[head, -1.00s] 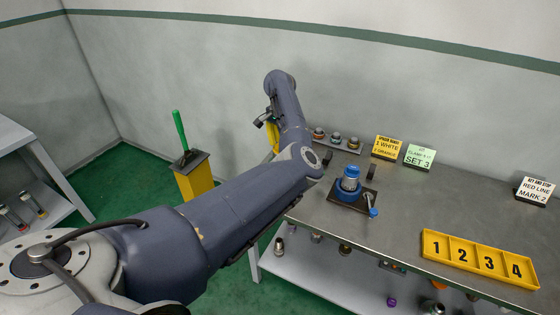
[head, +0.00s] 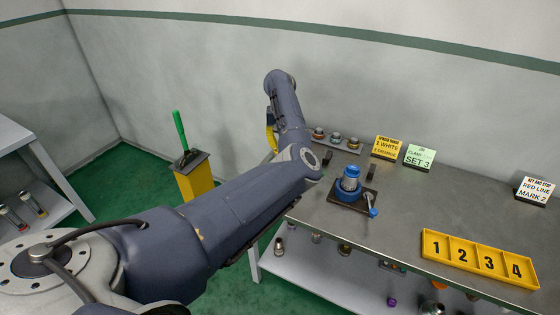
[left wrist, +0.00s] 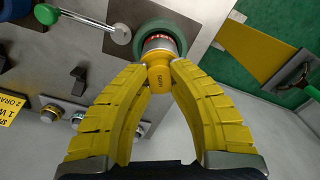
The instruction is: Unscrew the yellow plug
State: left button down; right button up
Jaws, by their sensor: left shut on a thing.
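The yellow plug (left wrist: 160,77) shows in the left wrist view, at the end of a metal fitting with red marks (left wrist: 157,42). The fitting sits inside the green ring of a vise (left wrist: 181,36). My left gripper (left wrist: 159,68) has its two yellow fingers closed on the plug from both sides. In the head view, only a yellow bit of my left gripper (head: 271,139) shows beside my arm, which hides the plug and the green vise. My right gripper is in neither current view.
A blue vise (head: 348,191) with a blue-topped fitting stands on the metal bench (head: 410,210). Several fittings line a rack (head: 336,145) at the back. A yellow numbered tray (head: 480,260) lies at the right. A green-handled tool (head: 180,130) stands in a yellow holder (head: 195,179).

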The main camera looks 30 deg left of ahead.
pick_arm(q)
jog(key=n, duration=0.5)
jog(key=c, duration=1.4)
grip_release()
jog(key=shift+o, duration=0.2)
jog(key=shift+r, duration=1.1)
